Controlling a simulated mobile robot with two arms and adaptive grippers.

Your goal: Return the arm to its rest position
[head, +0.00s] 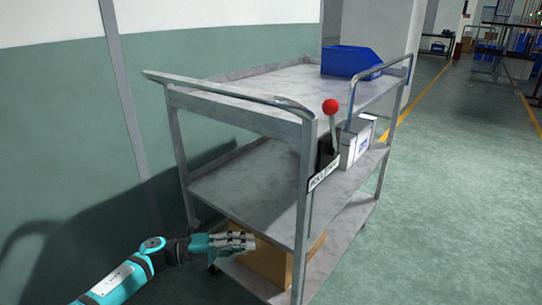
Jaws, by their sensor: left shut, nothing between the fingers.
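My left arm comes in from the lower left of the head view. Its left gripper (246,241) is shut and empty. It shows in front of the lower part of a grey metal cart (255,193), close to a cardboard box (277,262) on the cart's bottom shelf. I cannot tell whether the fingers touch the box or the cart. My right gripper is not in the head view.
The cart has three shelves. A blue bin (350,61) stands on its top shelf and a white box (357,142) on the middle one. A red-knobbed lever (331,107) rises at the cart's near corner. A green-and-white wall (60,120) runs behind. Open floor (450,190) lies right.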

